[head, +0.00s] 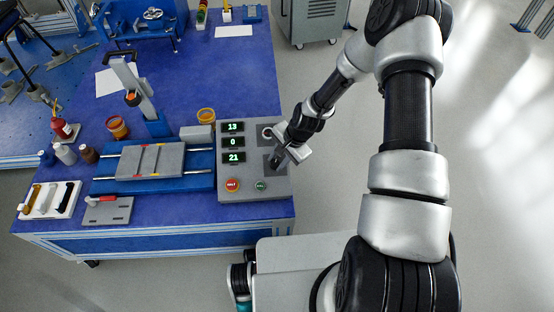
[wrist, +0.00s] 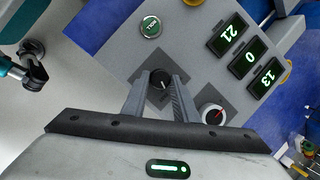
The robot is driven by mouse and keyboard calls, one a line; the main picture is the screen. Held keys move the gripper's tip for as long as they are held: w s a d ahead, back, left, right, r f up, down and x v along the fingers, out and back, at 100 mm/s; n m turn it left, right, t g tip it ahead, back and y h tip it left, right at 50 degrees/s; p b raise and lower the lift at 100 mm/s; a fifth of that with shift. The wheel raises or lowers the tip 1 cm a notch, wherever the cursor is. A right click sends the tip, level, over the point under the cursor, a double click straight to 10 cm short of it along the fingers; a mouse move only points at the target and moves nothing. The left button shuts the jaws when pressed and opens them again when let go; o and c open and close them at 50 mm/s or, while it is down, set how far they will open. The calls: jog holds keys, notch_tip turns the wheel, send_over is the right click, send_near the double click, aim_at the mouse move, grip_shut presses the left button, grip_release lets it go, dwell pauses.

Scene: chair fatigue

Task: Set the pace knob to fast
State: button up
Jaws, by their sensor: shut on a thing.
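The grey control panel (head: 247,193) stands at the table's right end. A black round knob (wrist: 160,78) with a small white pointer mark sits on a dark square plate, and my gripper (wrist: 159,84) is shut on it. In the head view my gripper (head: 277,160) covers this knob. A second knob (wrist: 213,114), white-rimmed with a red pointer, sits on a dark plate beside the right finger; it also shows in the head view (head: 267,132). No pace markings are legible, so I cannot tell the setting.
Green displays (head: 233,142) read 13, 0 and 21. A red button (head: 232,185) and a green button (head: 261,186) are near the panel's front edge. A blue-based fixture (head: 190,182) stands left of the panel. Open floor lies right of the table.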

jog(key=shift+s+m+t+y, duration=0.15)
jog(key=shift+m+t+y, duration=0.2)
jog(key=shift+m, duration=1.05)
jog(key=o, duration=1.1)
jog(key=shift+c, duration=0.2)
jog(key=p+v, duration=0.4)
jog(key=v, duration=1.3)
jog(key=shift+s, duration=0.25)
jog(key=shift+r, duration=0.25)
